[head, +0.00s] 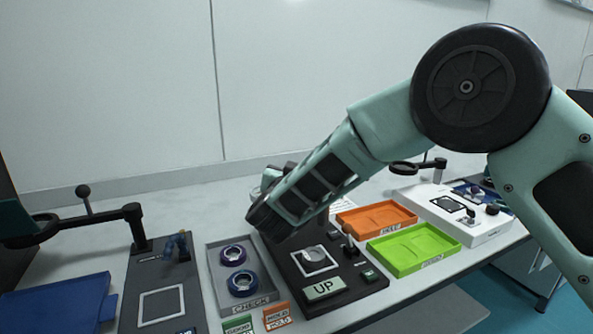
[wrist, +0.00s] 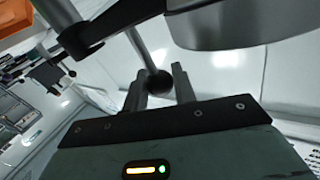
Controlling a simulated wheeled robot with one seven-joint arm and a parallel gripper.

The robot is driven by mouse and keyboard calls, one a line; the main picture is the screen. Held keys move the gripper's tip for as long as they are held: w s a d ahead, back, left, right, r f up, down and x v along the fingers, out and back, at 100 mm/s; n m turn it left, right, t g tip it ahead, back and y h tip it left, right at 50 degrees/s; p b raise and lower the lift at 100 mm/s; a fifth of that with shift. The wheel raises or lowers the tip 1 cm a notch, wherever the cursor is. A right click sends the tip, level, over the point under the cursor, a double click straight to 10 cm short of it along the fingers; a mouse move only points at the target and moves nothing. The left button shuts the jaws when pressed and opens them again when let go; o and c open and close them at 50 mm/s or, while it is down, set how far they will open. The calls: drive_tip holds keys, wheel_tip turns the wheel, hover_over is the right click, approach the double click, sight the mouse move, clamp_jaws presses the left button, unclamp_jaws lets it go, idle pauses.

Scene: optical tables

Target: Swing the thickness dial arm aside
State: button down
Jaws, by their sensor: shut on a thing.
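In the wrist view, the two fingers of my gripper (wrist: 158,78) are closed around a black ball knob (wrist: 157,84) on a grey stem. A dark swing arm (wrist: 115,22) joined to a clamp crosses above it, with a large grey round dial body (wrist: 235,25) at upper right. In the head view, my forearm reaches down over the black station (head: 345,290) with the "UP" plate (head: 324,288). The fingers, knob and dial arm are hidden there behind my wrist. A square outline with a small round piece (head: 313,255) shows on the station.
Left stand a grey tray (head: 215,262) with two rings and another post (head: 135,222) bearing an arm with a ball knob. Right are orange (head: 345,222) and green (head: 385,246) trays and a white station (head: 480,238). A white wall rises behind the table.

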drive_tip(key=c, duration=1.2)
unclamp_jaws()
drive_tip(key=shift+w, duration=0.1)
drive_tip(key=s+a, duration=0.1)
drive_tip(key=s, duration=1)
drive_tip(key=s+a+b, duration=0.1)
drive_tip(key=s, duration=0.5)
drive_tip(key=shift+s+a, duration=0.1)
drive_tip(key=shift+a, duration=0.25)
drive_tip(key=shift+r, duration=0.15)
wheel_tip(320, 180, up, 5)
drive_tip(key=p, duration=0.3)
drive_tip(key=shift+p, duration=0.3)
